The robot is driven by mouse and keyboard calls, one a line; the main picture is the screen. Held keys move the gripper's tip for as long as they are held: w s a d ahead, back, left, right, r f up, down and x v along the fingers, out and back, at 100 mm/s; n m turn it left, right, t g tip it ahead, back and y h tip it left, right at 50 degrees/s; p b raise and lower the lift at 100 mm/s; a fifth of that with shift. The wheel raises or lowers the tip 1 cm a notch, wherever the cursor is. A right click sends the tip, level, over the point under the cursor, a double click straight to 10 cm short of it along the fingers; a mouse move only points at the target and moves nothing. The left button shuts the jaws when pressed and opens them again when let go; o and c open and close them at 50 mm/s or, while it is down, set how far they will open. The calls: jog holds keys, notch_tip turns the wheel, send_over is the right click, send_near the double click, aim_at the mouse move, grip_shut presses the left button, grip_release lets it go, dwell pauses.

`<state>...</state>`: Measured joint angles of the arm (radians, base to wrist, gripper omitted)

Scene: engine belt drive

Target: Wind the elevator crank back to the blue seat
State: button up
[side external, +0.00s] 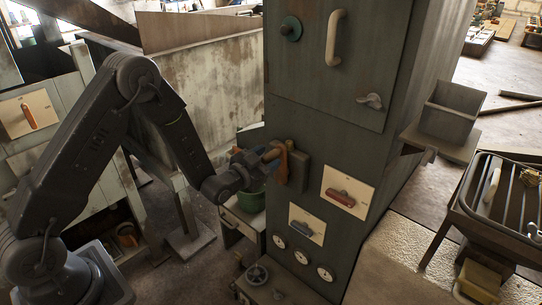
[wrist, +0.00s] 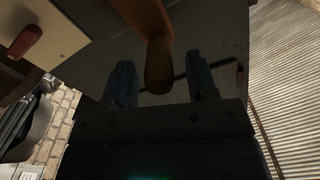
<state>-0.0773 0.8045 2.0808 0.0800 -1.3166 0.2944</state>
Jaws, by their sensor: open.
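A brown wooden handle (side external: 284,162) stands out from a dark box on the front of the tall grey-green cabinet; it looks like the crank. My gripper (side external: 266,158) is at this handle, on its left side in the side view. In the wrist view the handle (wrist: 158,62) comes down between the two blue-grey fingers of my gripper (wrist: 163,84). The gripper is open, with a visible gap on both sides of the handle. I cannot make out a blue seat in either view.
The cabinet carries a red handle on a cream plate (side external: 348,192), another cream plate (side external: 307,225), several dials and a pale grab handle (side external: 335,37). A handwheel (side external: 257,275) sits low down. A green bucket (side external: 251,200) stands behind my gripper. A slatted rack (side external: 505,210) is at right.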

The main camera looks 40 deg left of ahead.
jog(key=shift+w, duration=1.05)
grip_shut()
